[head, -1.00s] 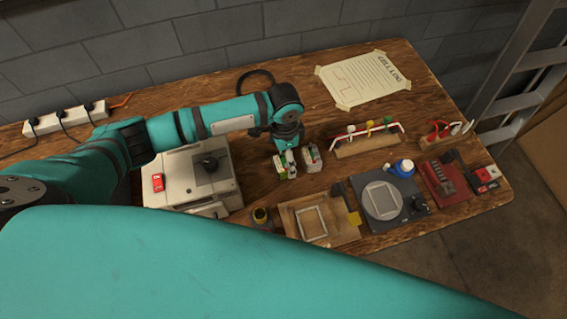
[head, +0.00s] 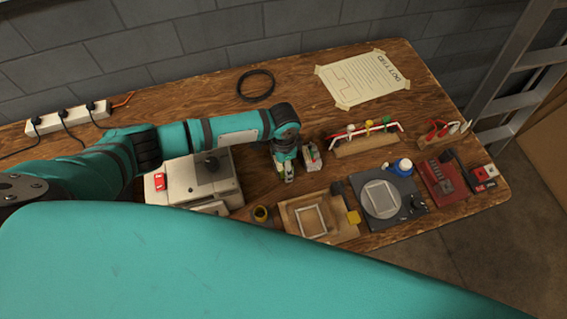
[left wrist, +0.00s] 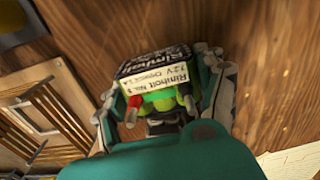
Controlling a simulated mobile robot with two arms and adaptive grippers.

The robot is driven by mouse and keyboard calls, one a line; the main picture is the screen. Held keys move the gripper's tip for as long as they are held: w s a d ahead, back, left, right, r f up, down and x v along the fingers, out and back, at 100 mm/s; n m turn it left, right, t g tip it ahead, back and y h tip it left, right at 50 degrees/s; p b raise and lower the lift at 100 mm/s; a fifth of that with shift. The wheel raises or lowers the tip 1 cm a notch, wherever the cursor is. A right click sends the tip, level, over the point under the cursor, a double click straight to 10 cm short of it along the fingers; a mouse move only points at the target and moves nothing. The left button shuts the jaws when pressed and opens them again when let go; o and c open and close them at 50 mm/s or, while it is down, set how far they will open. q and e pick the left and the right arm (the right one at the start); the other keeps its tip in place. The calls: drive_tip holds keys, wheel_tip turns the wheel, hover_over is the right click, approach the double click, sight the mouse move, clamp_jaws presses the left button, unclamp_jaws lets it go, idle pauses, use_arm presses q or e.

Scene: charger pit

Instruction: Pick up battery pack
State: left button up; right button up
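A battery pack (left wrist: 153,68) with a black-and-white printed label, a green part and red and black ends sits between the two fingers of my left gripper (left wrist: 160,95) in the left wrist view. The fingers lie close against both its sides. In the head view my left gripper (head: 287,171) points down over the table, and the arm and fingers hide most of the pack. The gap between pack and table cannot be judged. My right gripper is not in view.
A grey charger-like box (head: 190,182) stands left of the gripper. A wooden tray with a frame (head: 290,222), a dark scale-like plate (head: 352,190) and a red fixture (head: 437,188) line the front edge. A rack (head: 365,145) stands behind. The table's back middle is clear around a black ring (head: 256,84).

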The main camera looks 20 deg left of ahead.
use_arm(q)
drive_tip(key=c, duration=0.7)
drive_tip(key=shift+c, duration=0.8)
drive_tip(key=shift+r, duration=0.1)
